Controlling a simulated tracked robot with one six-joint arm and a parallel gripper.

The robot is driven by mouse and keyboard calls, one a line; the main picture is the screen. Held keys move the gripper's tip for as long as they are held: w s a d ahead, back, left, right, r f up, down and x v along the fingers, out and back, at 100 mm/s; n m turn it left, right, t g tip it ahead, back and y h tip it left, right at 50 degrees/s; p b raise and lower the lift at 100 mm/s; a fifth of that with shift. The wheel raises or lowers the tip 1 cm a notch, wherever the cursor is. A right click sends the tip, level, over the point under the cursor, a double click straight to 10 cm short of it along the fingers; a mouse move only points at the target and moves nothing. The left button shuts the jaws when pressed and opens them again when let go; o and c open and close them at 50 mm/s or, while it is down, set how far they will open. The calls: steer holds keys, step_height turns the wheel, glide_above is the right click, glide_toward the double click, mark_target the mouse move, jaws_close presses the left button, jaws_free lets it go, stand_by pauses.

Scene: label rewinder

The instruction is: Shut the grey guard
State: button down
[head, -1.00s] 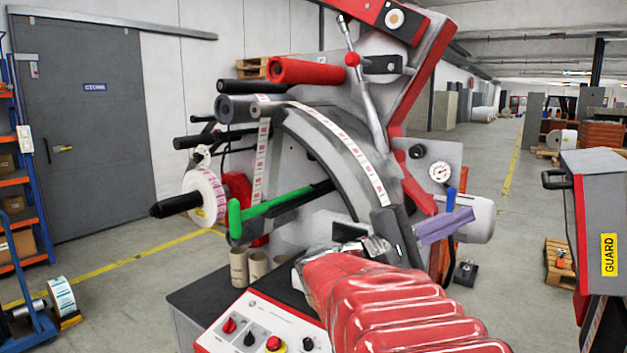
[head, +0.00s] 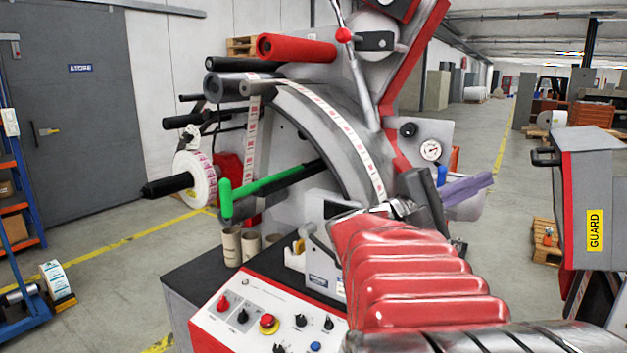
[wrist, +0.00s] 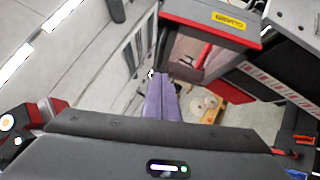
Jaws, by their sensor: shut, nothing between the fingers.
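The grey guard (head: 590,165) is a boxy cover with a red edge and a yellow GUARD label. It stands swung out at the right of the head view, with a black handle (head: 545,157) on its left side. In the wrist view, the guard (wrist: 208,42) is at the top, ahead and to the right. My gripper (head: 488,179) has purple fingers, shut together and empty, pointing right toward the guard with a clear gap in the head view. In the wrist view, the fingertips (wrist: 160,77) appear near the guard's lower left corner; their depth apart is unclear.
The rewinder has a green lever (head: 265,185), a red roller (head: 300,47) and a chrome lever with a red knob (head: 345,36). The control panel (head: 265,315) is in front. A pallet (head: 545,240) lies on the floor behind. Floor shows between rewinder and guard.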

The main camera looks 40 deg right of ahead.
steer(key=s+d+r, duration=0.2)
steer(key=s+d, duration=0.2)
steer(key=s, duration=0.1)
steer(key=shift+r, duration=0.25)
stand_by(0.4)
